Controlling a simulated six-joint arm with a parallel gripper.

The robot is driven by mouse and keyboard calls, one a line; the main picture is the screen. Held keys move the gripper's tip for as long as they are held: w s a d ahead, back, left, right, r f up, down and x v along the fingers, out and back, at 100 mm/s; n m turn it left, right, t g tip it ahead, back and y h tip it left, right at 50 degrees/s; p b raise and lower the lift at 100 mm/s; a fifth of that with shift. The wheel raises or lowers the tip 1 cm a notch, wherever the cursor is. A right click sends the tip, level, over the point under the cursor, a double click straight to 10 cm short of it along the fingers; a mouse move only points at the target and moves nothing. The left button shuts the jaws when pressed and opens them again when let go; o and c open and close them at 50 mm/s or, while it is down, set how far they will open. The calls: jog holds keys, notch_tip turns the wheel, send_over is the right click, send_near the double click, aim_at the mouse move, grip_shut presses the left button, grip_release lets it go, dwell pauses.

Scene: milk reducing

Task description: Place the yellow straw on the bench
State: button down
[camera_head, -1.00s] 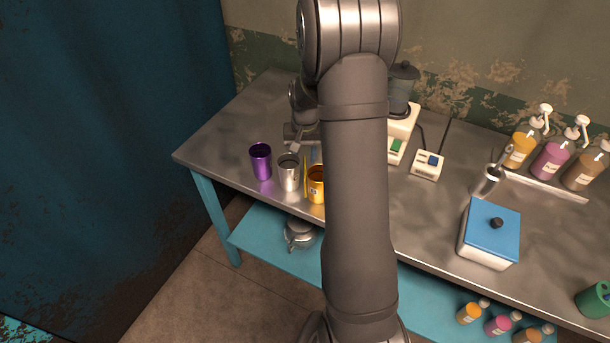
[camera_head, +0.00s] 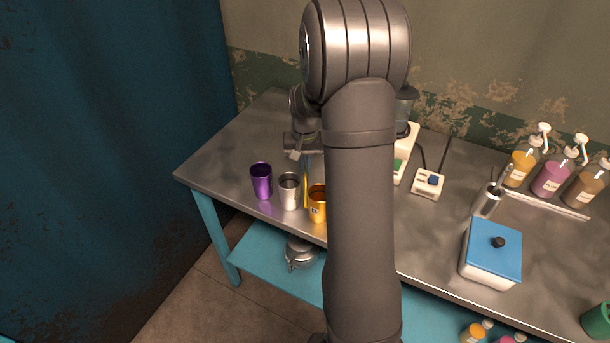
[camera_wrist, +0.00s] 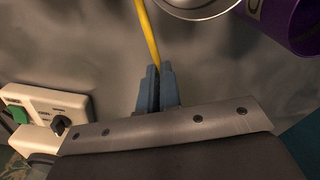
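The thin yellow straw (camera_head: 306,186) is held roughly upright in the head view, just left of the gold cup (camera_head: 317,205). Whether its lower end touches the bench (camera_head: 232,160) cannot be told. In the wrist view the straw (camera_wrist: 148,35) runs from the top edge down between the two blue fingertips. My gripper (camera_wrist: 158,80) is shut on it near one end. In the head view my gripper (camera_head: 308,158) is above the bench, behind the cups, and partly hidden by my arm.
A silver cup (camera_head: 289,192) and a purple cup (camera_head: 261,181) stand left of the gold cup near the bench's front edge. A white device (camera_head: 428,184), blue-lidded box (camera_head: 492,250) and pump bottles (camera_head: 552,176) are to the right. The bench's left part is clear.

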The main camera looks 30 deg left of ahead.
notch_tip(320, 180, up, 6)
jog(key=shift+r, duration=0.2)
jog(key=w+d+m, duration=0.3)
jog(key=w+d, duration=0.1)
jog(key=d, duration=0.6)
jog(key=w+d+f+m, duration=0.1)
jog(key=w+d+m, duration=0.2)
jog(key=d, duration=0.8)
jog(key=w+d+m, duration=0.3)
jog(key=w+d, duration=0.3)
jog(key=d, duration=0.4)
jog(key=shift+w+d+f, duration=0.15)
jog(key=shift+d, duration=0.1)
jog(key=shift+r, duration=0.3)
notch_tip(320, 180, up, 12)
jog(key=m, duration=3.1)
send_over(560, 297)
notch_tip(560, 297, down, 17)
jog(key=shift+f, duration=2.1)
jog(key=shift+f, duration=0.15)
